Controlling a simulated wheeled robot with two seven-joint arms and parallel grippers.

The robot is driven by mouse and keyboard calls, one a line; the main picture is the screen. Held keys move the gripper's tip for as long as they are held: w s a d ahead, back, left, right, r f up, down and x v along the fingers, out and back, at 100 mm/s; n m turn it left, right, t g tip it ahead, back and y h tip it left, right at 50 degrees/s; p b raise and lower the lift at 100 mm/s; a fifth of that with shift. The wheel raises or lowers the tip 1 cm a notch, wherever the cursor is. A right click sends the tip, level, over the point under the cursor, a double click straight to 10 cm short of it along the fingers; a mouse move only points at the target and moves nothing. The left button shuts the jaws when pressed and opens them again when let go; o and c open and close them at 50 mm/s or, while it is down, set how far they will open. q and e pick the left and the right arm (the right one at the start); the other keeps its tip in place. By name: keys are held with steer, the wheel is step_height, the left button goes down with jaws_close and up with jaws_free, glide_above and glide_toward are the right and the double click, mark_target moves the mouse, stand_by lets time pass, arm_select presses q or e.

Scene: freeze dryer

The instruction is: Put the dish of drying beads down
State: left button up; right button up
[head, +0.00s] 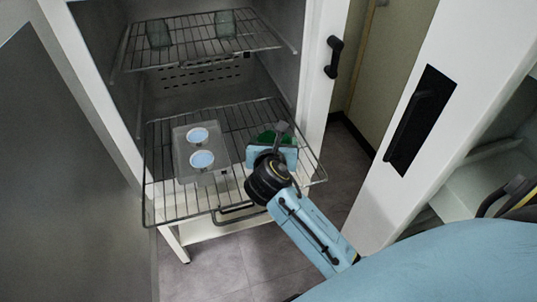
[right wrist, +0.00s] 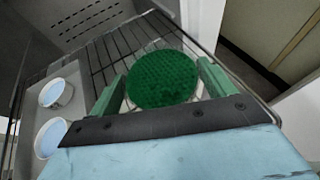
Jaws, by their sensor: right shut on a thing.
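The dish of drying beads (right wrist: 162,80) is round and full of green beads. In the head view, part of the dish (head: 265,137) shows at the right side of the pulled-out wire shelf (head: 236,112); my gripper hides the rest. My right gripper (head: 275,143) is shut on the dish, with a green finger on either side of it in the right wrist view (right wrist: 160,88). The dish looks level and is over the shelf bars. I cannot tell whether it touches them. My left gripper is not in view.
A clear tray (head: 181,153) with two white-blue round cups stands on the shelf, left of the dish. An upper wire shelf (head: 190,50) holds two glass vessels. The cabinet's open door (head: 455,60) is on the right. Bare shelf bars lie between tray and dish.

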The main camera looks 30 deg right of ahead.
step_height(320, 180, down, 4)
steer(key=shift+b, duration=0.7)
steer(key=shift+r, duration=0.1)
steer(key=o, duration=0.9)
steer(key=shift+a, duration=0.1)
steer(key=p+v, duration=0.2)
steer(key=v, duration=1)
